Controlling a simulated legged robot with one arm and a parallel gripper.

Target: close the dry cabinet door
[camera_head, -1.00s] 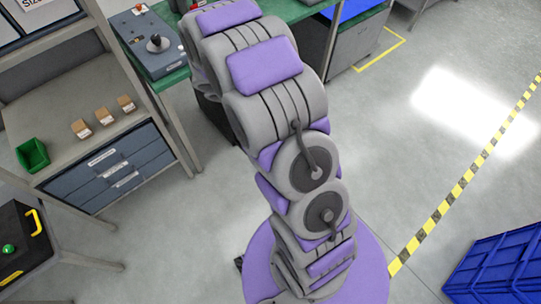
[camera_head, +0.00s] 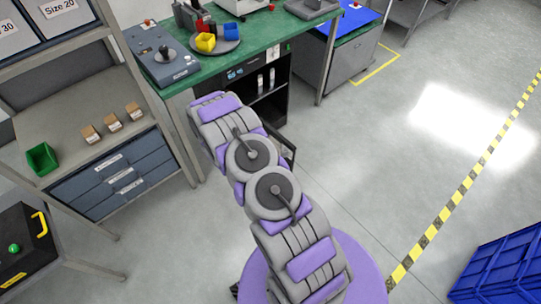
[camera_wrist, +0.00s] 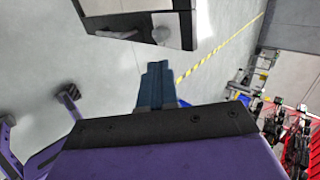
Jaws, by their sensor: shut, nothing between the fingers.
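The dry cabinet (camera_head: 281,101) is the dark, open-fronted cabinet under the green bench in the head view. Its shelves and a few pale items inside are visible. A dark-framed piece, which looks like its open door (camera_head: 289,151), juts out low beside my arm, partly hidden by it. In the wrist view, a pale panel with a dark frame (camera_wrist: 188,24), probably this door, lies beyond the fingertips near the top. My gripper (camera_wrist: 157,68) is shut and empty, apparently apart from the panel. My arm hides it in the head view.
The green bench (camera_head: 180,83) holds a control box (camera_head: 160,55) and small bins. A shelf unit with drawers (camera_head: 115,177) stands at left. A blue crate (camera_head: 500,270) is at lower right.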

